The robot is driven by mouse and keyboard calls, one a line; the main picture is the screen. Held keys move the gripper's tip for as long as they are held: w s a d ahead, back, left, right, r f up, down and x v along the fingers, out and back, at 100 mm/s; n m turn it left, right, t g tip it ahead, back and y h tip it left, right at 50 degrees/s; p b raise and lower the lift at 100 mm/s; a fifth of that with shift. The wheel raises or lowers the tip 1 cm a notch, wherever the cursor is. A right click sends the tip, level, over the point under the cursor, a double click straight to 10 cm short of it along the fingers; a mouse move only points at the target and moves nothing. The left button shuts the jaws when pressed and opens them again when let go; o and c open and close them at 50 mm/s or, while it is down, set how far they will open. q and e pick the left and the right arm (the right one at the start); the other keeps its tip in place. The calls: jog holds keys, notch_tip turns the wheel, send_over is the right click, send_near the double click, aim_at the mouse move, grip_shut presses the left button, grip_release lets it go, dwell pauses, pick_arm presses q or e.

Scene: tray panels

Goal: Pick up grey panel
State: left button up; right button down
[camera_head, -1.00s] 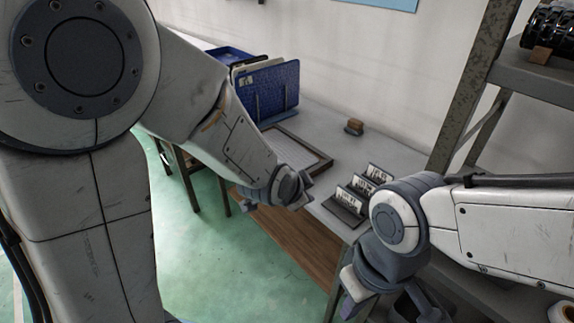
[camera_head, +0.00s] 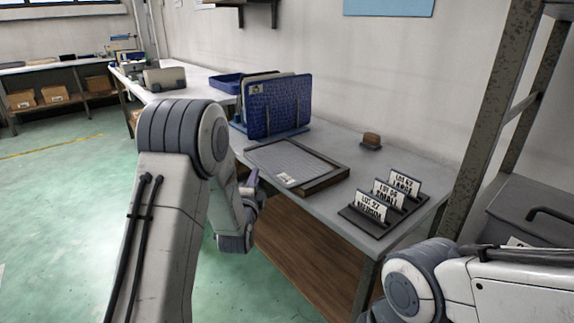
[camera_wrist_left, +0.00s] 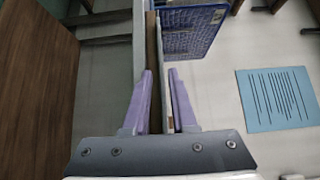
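The grey panel (camera_head: 290,158) lies flat on the brown tray (camera_head: 326,181) near the front edge of the table, with a small white label at its near corner. My left gripper (camera_head: 252,182) is just off the tray's left side, partly hidden by my own arm. In the left wrist view my left gripper's purple fingers (camera_wrist_left: 159,102) are apart. The brown tray edge (camera_wrist_left: 154,60) shows end-on between them. I cannot tell whether the fingers touch the panel or the tray. My right gripper is out of view; only part of the right arm shows.
A blue panel (camera_head: 278,107) stands in a rack with paler panels behind it. It also shows in the left wrist view (camera_wrist_left: 188,30). A label holder (camera_head: 379,221) and a small brown block (camera_head: 371,139) sit to the right. A metal shelf post (camera_head: 494,120) rises at the right.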

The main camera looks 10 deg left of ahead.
aim_at(260, 168)
pick_arm(q)
jog(key=w, duration=0.3)
jog(key=w+b, duration=0.1)
jog(key=w, duration=0.1)
jog(key=shift+w+a, duration=0.25)
jog(key=shift+w, duration=0.05)
grip_shut()
dwell(1.2)
